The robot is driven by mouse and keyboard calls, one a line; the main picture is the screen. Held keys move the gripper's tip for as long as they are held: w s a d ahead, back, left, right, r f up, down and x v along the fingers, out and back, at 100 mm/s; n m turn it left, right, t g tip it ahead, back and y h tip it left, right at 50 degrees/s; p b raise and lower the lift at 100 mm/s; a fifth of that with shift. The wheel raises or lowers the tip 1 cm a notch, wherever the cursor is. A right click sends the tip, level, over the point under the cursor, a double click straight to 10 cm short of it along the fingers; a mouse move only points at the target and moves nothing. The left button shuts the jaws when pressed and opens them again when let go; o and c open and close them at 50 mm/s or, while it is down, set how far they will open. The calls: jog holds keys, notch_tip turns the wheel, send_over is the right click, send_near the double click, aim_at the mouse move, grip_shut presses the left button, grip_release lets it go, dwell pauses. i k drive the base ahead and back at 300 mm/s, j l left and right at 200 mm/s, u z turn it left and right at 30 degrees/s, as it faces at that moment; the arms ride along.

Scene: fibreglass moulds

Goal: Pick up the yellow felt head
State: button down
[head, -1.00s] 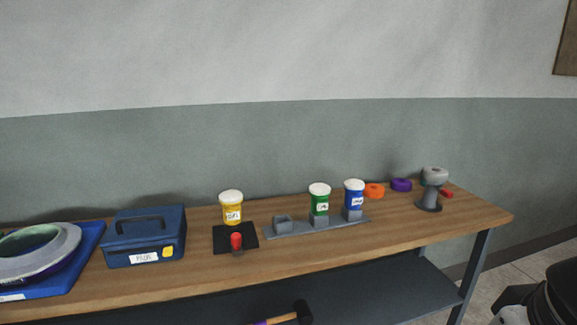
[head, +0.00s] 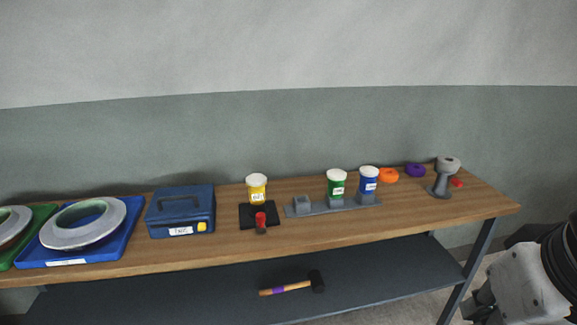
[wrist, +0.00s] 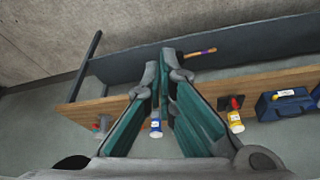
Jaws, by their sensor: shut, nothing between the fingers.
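I cannot make out a yellow felt head in either view. In the head view an orange ring (head: 388,175) and a purple ring (head: 415,170) lie at the back of the bench near its right end. A grey round head (head: 448,164) sits on a grey stand (head: 440,187) beside them. The yellow thing that shows is a jar (head: 257,190) with a white lid; it also shows in the wrist view (wrist: 235,120). My gripper (wrist: 160,62) is shut and empty, pointing toward the bench, with fingers hiding part of it.
The wooden bench (head: 330,222) also carries a green jar (head: 336,187), a blue jar (head: 368,184), a blue box (head: 181,214) and trays with moulds on the left. A mallet (head: 293,287) lies on the lower shelf (head: 200,300). A small red piece (head: 457,183) lies by the stand.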

aim_at(256, 183)
jog(key=i+j+u, duration=0.45)
jog(key=i+j, duration=1)
